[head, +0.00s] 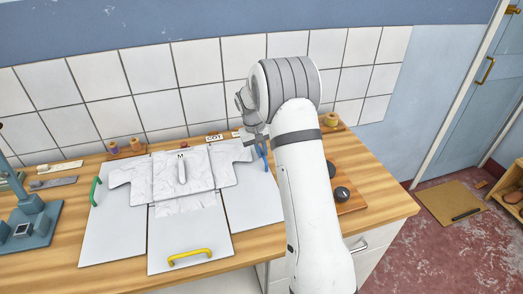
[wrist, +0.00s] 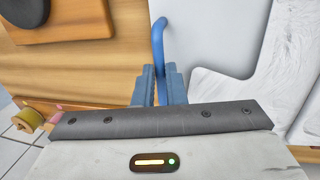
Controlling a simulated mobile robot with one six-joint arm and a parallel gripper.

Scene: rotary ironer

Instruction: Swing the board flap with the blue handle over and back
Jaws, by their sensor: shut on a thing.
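The folding board lies flat on the wooden counter. Its right flap (head: 252,207) carries the blue handle (head: 263,156) at its outer edge. The blue handle also shows in the wrist view (wrist: 158,35), running down between my gripper's fingers (wrist: 158,88). My gripper is shut on the handle, and in the head view it is mostly hidden behind my arm. A white shirt (head: 182,170) lies spread over the board, its right sleeve on the blue-handled flap. The left flap (head: 117,230) has a green handle (head: 95,191); the front flap (head: 190,238) has a yellow handle (head: 190,257).
A wooden board with black knobs (head: 342,193) stands right of the flap, close to my arm. Thread spools (head: 126,147) stand at the back by the tiled wall. A blue-grey device (head: 30,225) stands at the left. The air above the board looks clear.

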